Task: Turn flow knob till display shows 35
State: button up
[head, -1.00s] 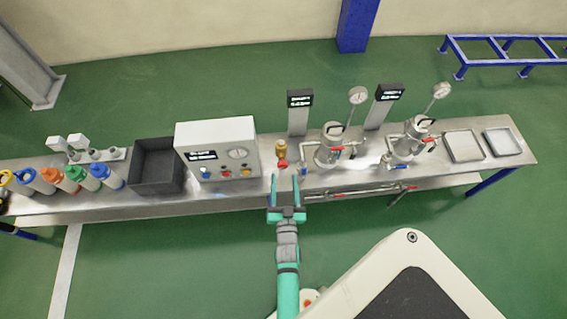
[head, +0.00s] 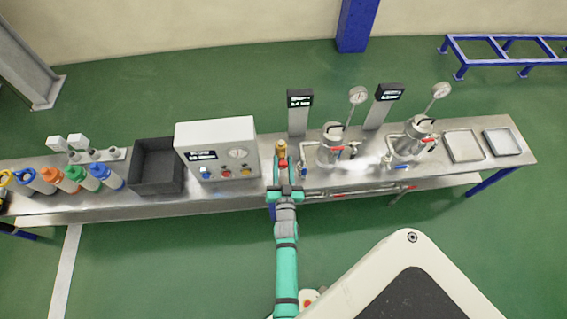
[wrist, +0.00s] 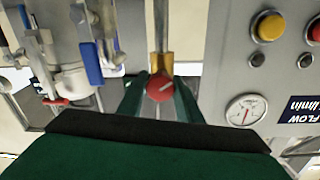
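The red flow knob (head: 283,163) sits on a brass valve at the bench front, just right of the white control box. It carries a white pointer line and also shows in the wrist view (wrist: 160,88). My gripper (head: 283,172) is at the knob with its fingers apart. In the wrist view, one green finger stands on each side of the knob, with narrow gaps; contact is not clear. The white box's display (head: 202,155) is lit, but its digits are too small to read. A FLOW l/min label (wrist: 300,108) is partly in the wrist view.
The white control box (head: 216,134) stands close left of my gripper, with a gauge (wrist: 246,112) and buttons. Metal canisters (head: 330,152) with red and blue valve handles stand to the right. A dark bin (head: 156,165) is further left.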

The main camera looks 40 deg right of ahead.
jog(key=shift+c, duration=0.7)
jog(key=shift+d, duration=0.2)
jog(key=shift+a, duration=0.15)
jog(key=shift+n, duration=2.1)
jog(key=n, duration=0.5)
jog(key=shift+n, duration=0.3)
jog(key=shift+f, duration=0.1)
jog(key=o, duration=1)
jog(key=shift+s, duration=0.1)
